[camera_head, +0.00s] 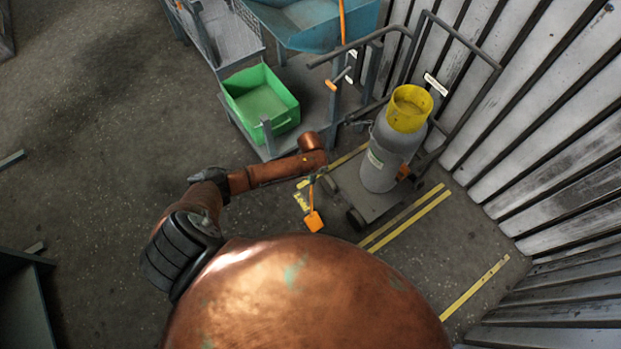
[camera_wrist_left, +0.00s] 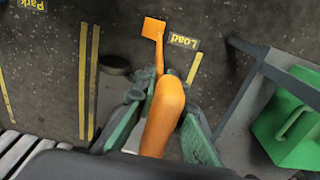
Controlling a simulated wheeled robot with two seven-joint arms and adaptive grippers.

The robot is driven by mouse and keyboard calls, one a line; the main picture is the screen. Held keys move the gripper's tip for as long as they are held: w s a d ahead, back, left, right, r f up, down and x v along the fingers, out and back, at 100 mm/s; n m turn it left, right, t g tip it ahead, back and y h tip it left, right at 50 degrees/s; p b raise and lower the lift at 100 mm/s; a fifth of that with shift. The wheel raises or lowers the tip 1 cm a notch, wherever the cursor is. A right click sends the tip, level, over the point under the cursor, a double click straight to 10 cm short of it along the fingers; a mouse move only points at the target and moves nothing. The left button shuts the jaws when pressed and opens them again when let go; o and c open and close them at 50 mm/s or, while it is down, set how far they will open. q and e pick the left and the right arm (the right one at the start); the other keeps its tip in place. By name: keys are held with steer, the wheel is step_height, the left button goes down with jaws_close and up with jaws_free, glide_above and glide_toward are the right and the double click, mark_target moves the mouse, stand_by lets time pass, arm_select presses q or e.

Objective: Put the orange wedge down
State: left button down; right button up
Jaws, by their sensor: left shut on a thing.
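The orange wedge (camera_head: 314,221) is a flat orange block on a thin shaft with a thick orange grip. My left gripper (camera_head: 316,176) is shut on it, and the block hangs below the gripper in the head view. In the left wrist view, the thick orange grip (camera_wrist_left: 163,118) lies between the two green-sided fingers of the gripper (camera_wrist_left: 165,98), with the block pointing away at the top. I cannot tell whether the block touches the floor. My right gripper is not in view.
A trolley (camera_head: 365,208) carries a grey cylinder (camera_head: 381,158) with a yellow top, beside a ribbed wall. A green bin (camera_head: 262,100) stands on a grey stand to the upper left. Yellow floor lines and a "Load" label (camera_wrist_left: 183,41) lie near the wedge.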

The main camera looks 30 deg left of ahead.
arm_select(q)
steer(key=c, duration=2)
jaws_free()
steer(key=shift+f, duration=0.1)
step_height(320, 180, up, 12)
steer(key=p, duration=0.3)
